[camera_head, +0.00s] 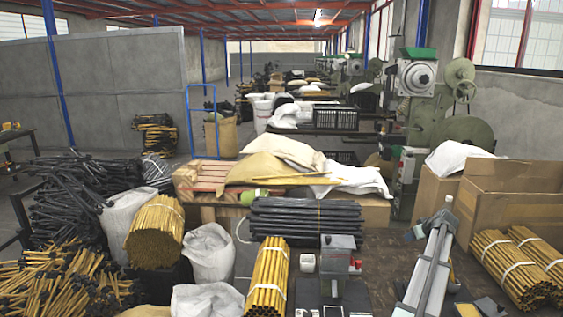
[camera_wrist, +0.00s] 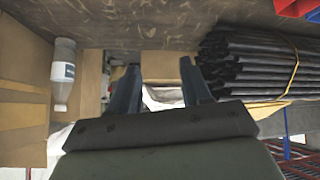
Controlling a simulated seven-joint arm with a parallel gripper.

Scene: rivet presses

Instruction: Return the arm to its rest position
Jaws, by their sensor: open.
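My gripper (camera_wrist: 160,64) shows in the wrist view, with its two dark fingers spread apart and nothing held between them. The fingers lie in front of a cardboard box and a pale, whitish item, which they partly hide. A bundle of black rods (camera_wrist: 250,62) lies to the right of the fingers in that view, apart from them. The same kind of black rods (camera_head: 305,218) lies stacked near the middle of the head view. I cannot make out my gripper in the head view.
In the wrist view a clear bottle (camera_wrist: 63,75) is at the left. Open cardboard boxes (camera_head: 510,205) and sacks (camera_head: 210,253) crowd both sides.

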